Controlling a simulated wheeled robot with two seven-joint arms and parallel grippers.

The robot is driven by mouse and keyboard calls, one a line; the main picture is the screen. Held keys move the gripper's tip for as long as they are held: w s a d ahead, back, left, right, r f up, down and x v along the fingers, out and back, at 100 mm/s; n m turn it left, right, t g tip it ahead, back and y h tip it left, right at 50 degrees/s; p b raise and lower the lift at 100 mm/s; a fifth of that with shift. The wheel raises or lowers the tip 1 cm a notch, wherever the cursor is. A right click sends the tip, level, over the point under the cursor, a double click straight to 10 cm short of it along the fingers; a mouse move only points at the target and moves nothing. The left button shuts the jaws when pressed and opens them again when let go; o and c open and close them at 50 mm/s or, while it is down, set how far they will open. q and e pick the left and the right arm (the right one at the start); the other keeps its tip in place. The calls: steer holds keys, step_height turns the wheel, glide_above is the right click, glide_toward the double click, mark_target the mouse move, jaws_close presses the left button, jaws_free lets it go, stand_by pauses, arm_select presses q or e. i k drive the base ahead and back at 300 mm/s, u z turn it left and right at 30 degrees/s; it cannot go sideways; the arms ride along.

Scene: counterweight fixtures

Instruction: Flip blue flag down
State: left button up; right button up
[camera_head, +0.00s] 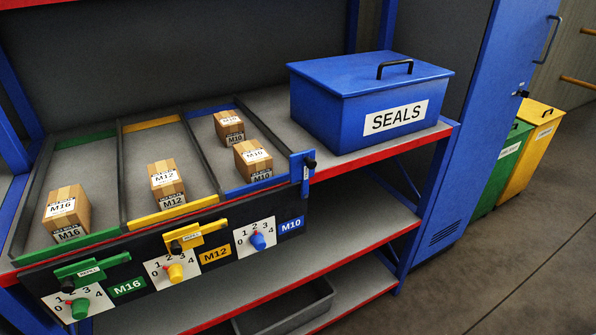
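The blue flag (301,172) stands upright at the right end of the M10 lane's front edge, with a black knob near its top right. The green flag (92,270) and the yellow flag (195,236) lie roughly level across the front panel, each with a black knob at its left. Below the blue flag, to its left, is the M10 label (291,225) beside a blue dial (258,241) on a numbered white plate. Neither of my grippers shows in the head view.
Cartons sit in the lanes: M16 (67,208), M12 (166,179) and two M10 (253,156). A blue SEALS box (368,101) stands right of the lanes. A grey tray (284,312) lies on a lower shelf. Space in front of the blue flag looks clear.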

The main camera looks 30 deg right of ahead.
mark_target(303, 165)
steer(key=k, duration=0.5)
steer(key=z, duration=1.65)
steer(key=i, duration=0.95)
steer(key=u, duration=1.65)
